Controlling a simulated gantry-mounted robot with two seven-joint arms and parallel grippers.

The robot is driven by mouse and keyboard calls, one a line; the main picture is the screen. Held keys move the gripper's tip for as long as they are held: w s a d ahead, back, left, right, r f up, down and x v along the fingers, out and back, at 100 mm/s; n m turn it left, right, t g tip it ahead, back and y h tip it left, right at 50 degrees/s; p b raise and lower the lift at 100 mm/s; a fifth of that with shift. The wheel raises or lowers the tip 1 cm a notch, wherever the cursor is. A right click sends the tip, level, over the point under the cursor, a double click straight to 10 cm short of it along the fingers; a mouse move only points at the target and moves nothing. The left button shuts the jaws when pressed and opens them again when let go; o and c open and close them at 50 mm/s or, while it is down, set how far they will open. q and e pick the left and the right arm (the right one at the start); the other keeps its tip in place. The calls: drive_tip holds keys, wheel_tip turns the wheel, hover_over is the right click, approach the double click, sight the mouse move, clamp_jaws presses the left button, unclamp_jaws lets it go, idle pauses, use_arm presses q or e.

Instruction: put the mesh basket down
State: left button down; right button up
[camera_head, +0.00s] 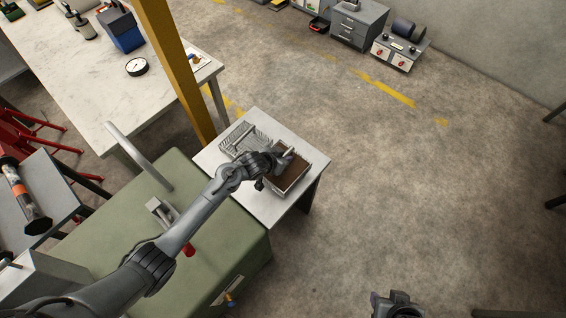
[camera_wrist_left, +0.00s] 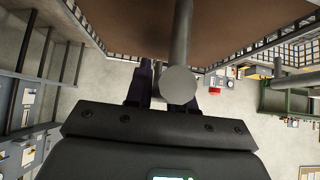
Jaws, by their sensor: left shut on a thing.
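A mesh basket (camera_head: 294,178) with a brown bottom and pale rim is at the right part of a small white-topped table. My left gripper (camera_head: 282,160) is at its far left side, shut on the grey bar of its handle. In the left wrist view the brown bottom (camera_wrist_left: 130,22) fills the top, and the grey bar (camera_wrist_left: 181,45) stands between the dark fingers (camera_wrist_left: 160,88). I cannot tell whether the basket touches the tabletop. A dark part of my right arm, seemingly the gripper (camera_head: 396,303), shows at the bottom edge; its fingers are unclear.
A second, grey wire basket (camera_head: 240,136) stands close by on the small table (camera_head: 270,212). A yellow post (camera_head: 178,70) rises at its back left. A green cabinet (camera_head: 130,222) adjoins on the left. Open floor lies to the right.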

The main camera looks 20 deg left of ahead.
use_arm(q)
drive_tip(key=shift+w+a+f, duration=0.15)
drive_tip(key=shift+f, duration=0.15)
drive_tip(key=shift+f+b, duration=0.35)
drive_tip(key=shift+f, duration=1.4)
drive_tip(key=shift+f, duration=0.2)
drive_tip(key=c, duration=1)
unclamp_jaws()
drive_tip(key=shift+o, duration=0.2)
drive_tip(key=shift+r, duration=0.1)
